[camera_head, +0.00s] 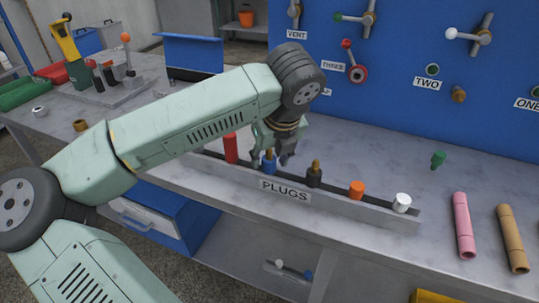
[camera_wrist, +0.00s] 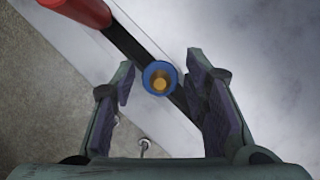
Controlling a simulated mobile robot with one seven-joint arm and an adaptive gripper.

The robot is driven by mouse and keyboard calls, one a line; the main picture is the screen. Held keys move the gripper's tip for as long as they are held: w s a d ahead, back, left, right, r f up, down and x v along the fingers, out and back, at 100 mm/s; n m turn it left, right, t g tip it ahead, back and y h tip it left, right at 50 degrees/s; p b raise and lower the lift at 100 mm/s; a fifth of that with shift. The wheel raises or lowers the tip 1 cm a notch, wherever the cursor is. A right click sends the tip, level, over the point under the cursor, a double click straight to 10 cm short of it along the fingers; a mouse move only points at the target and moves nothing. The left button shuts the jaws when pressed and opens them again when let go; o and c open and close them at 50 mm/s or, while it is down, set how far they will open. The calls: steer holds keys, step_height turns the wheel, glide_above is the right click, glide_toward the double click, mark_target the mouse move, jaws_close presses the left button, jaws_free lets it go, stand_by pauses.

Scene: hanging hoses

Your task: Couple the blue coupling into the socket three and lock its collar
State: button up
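The blue coupling (camera_head: 268,166), with a brass tip, stands in the rack labelled PLUGS (camera_head: 330,194). In the wrist view the coupling (camera_wrist: 148,76) shows end-on as a blue ring around a brass centre. My gripper (camera_head: 271,157) is over it, pointing down. In the wrist view my gripper (camera_wrist: 161,68) is open, with one finger on each side of the coupling and a gap to both.
A red plug (camera_head: 230,148) stands left of the coupling; black (camera_head: 314,175), orange (camera_head: 357,189) and white (camera_head: 402,202) plugs stand right. Pink (camera_head: 464,226) and tan (camera_head: 512,238) tubes lie at the right. The bench between rack and panel is mostly clear.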

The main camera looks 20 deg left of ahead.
steer(key=shift+o, duration=0.2)
steer(key=shift+r+p, duration=0.2)
steer(key=shift+p, duration=0.6)
steer(key=shift+s+d+r+b, duration=0.1)
steer(key=shift+r+b, duration=0.05)
steer(key=shift+b, duration=0.25)
steer(key=b+v, duration=0.2)
steer(key=v, duration=0.8)
steer(key=shift+s+d+b, duration=0.2)
steer(key=shift+s+b, duration=0.05)
steer(key=shift+b, duration=0.05)
